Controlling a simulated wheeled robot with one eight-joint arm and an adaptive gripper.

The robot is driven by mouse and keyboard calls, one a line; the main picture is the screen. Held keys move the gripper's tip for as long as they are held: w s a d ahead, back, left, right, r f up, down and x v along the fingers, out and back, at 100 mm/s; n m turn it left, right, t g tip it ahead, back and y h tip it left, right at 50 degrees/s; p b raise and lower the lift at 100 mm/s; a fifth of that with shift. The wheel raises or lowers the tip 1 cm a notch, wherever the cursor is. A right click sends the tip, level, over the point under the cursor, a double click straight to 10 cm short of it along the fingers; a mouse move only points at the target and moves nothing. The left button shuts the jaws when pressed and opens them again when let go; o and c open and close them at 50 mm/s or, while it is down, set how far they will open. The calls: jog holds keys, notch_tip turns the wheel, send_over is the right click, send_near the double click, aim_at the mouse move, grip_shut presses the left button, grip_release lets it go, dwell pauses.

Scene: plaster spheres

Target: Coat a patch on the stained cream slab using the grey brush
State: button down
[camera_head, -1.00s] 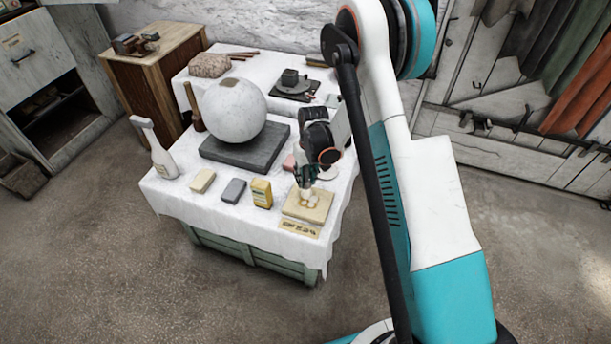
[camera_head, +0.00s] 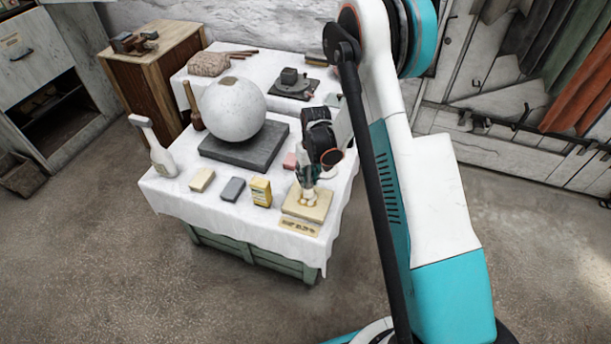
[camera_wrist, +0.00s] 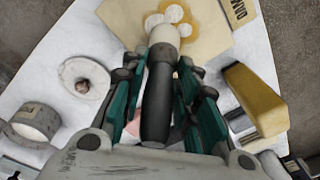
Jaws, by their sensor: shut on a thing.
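My gripper (camera_head: 308,178) is shut on the grey brush, over the cream slab (camera_head: 320,212) at the table's front right corner. In the wrist view the brush (camera_wrist: 157,100) has a dark grey handle between the fingers (camera_wrist: 160,78) and a pale cream head (camera_wrist: 163,35) pointing at the slab (camera_wrist: 215,30). The slab carries a yellow-brown stain (camera_wrist: 193,44) with several round whitish spots (camera_wrist: 174,13) beside the brush head. The head hides part of the stain. I cannot tell whether the bristles touch the slab.
A yellow box (camera_head: 261,192), a grey block (camera_head: 233,190) and a cream block (camera_head: 202,180) stand left of the slab. A large plaster sphere (camera_head: 233,108) rests on a dark plinth behind. A labelled plate (camera_head: 300,226) lies at the slab's front. A white round dish (camera_wrist: 84,78) shows in the wrist view.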

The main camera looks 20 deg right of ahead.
jog(key=shift+s+d+f, duration=0.1)
jog(key=shift+s+d, duration=0.1)
jog(key=shift+w+a, duration=0.9)
jog(key=shift+a, duration=0.3)
jog(key=shift+s+d, duration=0.1)
jog(key=shift+s+d, duration=0.8)
jog(key=shift+d, duration=0.3)
jog(key=shift+a, duration=0.1)
jog(key=shift+w+a, duration=0.9)
jog(key=shift+a, duration=0.2)
